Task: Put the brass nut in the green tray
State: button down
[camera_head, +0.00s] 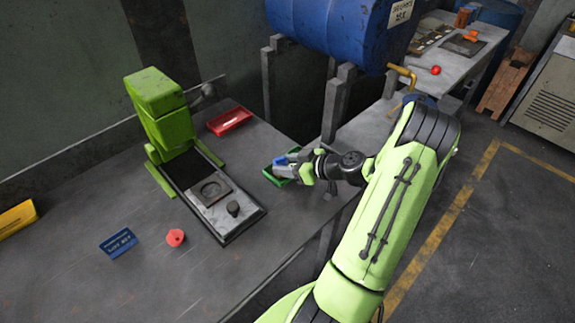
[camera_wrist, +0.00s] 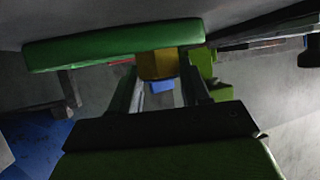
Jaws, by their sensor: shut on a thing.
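The green tray (camera_head: 270,175) sits on the workbench near its right edge in the head view, partly covered by my gripper (camera_head: 287,167). In the wrist view the green tray (camera_wrist: 100,47) shows as a long green wall close to my fingers. My gripper (camera_wrist: 165,82) is shut on the brass nut (camera_wrist: 157,64), a dull yellow block between the fingertips, right beside the tray wall in that picture. I cannot tell whether the nut touches the tray. The nut is hidden in the head view.
The workbench (camera_head: 140,281) holds a green press (camera_head: 165,115) with a dark base, a red tray (camera_head: 229,120), a blue sign (camera_head: 118,243) and a red piece (camera_head: 175,238). The bench's front middle is largely clear.

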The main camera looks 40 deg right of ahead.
jog(key=c, duration=0.5)
grip_release()
jog(key=shift+s+r, duration=0.2)
jog(key=shift+r, duration=0.05)
jog(key=p+v, duration=0.1)
jog(key=v, duration=1)
jog(key=w+a+r+g+h, duration=0.1)
jog(key=a+r+g, duration=0.25)
jog(key=a, duration=0.65)
jog(key=w+a+r+g, duration=0.1)
jog(key=a+r+g, duration=0.25)
jog(key=a, duration=0.65)
jog(key=s+a+r+m+h, duration=0.1)
jog(key=s+a+r, duration=0.1)
jog(key=s, duration=0.2)
jog(key=s+a+r+m+h, duration=0.1)
jog(key=s+a+r, duration=0.1)
jog(key=s+a, duration=0.1)
jog(key=s+a+r+m, duration=0.1)
jog(key=s+a+r, duration=0.1)
jog(key=s, duration=0.2)
jog(key=shift+s+a+r+h, duration=0.1)
jog(key=shift+s+a+h, duration=0.25)
jog(key=shift+a+h, duration=0.05)
